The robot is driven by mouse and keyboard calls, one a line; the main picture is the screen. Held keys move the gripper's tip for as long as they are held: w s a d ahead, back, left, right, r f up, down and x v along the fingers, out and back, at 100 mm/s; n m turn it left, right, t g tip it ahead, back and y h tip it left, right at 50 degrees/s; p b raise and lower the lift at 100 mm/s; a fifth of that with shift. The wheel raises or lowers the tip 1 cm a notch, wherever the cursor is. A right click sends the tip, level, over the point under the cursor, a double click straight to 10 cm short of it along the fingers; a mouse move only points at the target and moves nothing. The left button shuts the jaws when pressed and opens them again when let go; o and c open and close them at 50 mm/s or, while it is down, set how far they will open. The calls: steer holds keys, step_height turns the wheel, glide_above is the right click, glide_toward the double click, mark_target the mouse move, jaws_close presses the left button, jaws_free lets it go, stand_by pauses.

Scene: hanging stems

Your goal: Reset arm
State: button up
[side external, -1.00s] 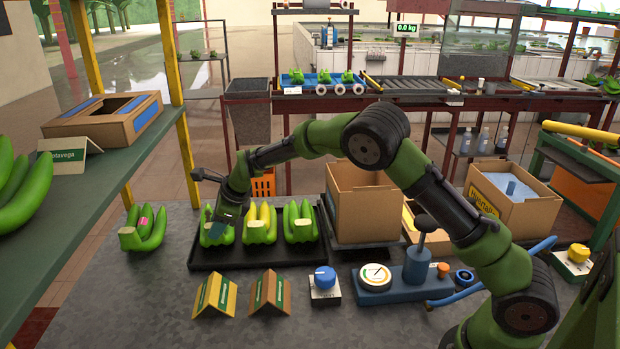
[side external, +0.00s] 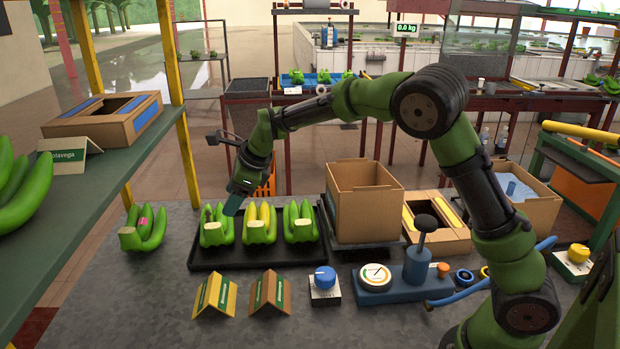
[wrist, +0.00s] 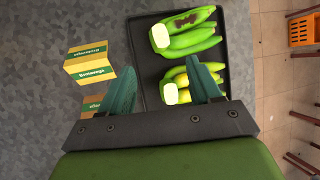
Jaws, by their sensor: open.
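My gripper (side external: 233,207) is raised above the black tray (side external: 200,258), over the gap near the left and middle banana bunches. The left bunch (side external: 216,228) sits on the tray; in the wrist view a bunch (wrist: 185,36) shows a dark brown patch. The middle bunch (side external: 259,224) is more yellow, and part of it is hidden by a finger in the wrist view. The right bunch (side external: 299,222) is green.
A bunch with a pink label (side external: 146,230) lies left of the tray. An open cardboard box (side external: 362,205) stands right of it. Two folded signs (side external: 215,296), a blue-knobbed switch (side external: 324,283) and a blue gauge unit (side external: 390,285) are in front. The shelf (side external: 90,195) is at left.

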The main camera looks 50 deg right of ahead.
steer(key=v, duration=0.6)
steer(key=s+d+r+n, duration=0.1)
steer(key=s+n, duration=1)
steer(key=s, duration=0.3)
steer(key=s+d+r+n+t, duration=0.1)
steer(key=s+n, duration=1)
steer(key=s, duration=0.4)
steer(key=shift+s+d+r+n, duration=0.2)
steer(key=shift+s+r+n, duration=0.1)
steer(key=shift+r, duration=0.05)
